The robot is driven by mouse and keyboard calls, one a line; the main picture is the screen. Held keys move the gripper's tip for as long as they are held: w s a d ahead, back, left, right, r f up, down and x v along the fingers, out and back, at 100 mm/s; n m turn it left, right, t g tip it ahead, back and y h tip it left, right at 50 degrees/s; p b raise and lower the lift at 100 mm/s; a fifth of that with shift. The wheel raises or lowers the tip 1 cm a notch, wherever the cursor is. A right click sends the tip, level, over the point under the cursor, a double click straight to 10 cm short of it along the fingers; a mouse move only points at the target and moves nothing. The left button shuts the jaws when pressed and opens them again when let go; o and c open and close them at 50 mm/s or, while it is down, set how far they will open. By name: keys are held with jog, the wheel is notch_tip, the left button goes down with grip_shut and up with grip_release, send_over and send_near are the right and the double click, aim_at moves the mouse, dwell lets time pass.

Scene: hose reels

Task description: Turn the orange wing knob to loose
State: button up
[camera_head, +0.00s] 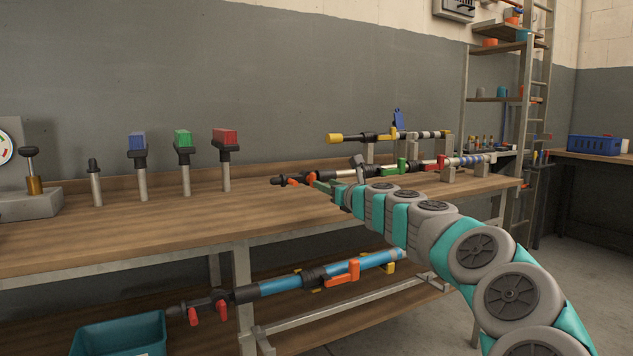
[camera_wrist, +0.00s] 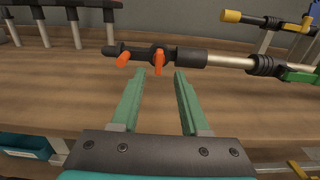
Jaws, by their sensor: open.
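Two orange wing-shaped pieces sit on the dark end fitting of a pole on the bench. In the wrist view the left one (camera_wrist: 124,59) is tilted and the right one (camera_wrist: 158,58) hangs more upright. I cannot tell whether they are one knob or two. In the head view they show at the pole's left end, one of them here (camera_head: 292,182). My gripper (camera_wrist: 160,73) is open and empty, its green fingers pointing at the fitting. The right orange piece lies just beyond the gap between the fingertips, with no clear contact. In the head view my arm partly hides the pole.
A yellow-ended pole (camera_head: 335,137) lies behind on stands. Posts with blue (camera_head: 137,141), green (camera_head: 182,139) and red (camera_head: 225,137) tops stand left. A blue pole (camera_head: 290,284) with an orange lever (camera_head: 342,273) and a teal bin (camera_head: 120,335) are below the bench.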

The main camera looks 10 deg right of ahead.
aim_at(312, 180)
jog(key=shift+x, duration=2.85)
jog(key=shift+c, duration=0.3)
grip_shut()
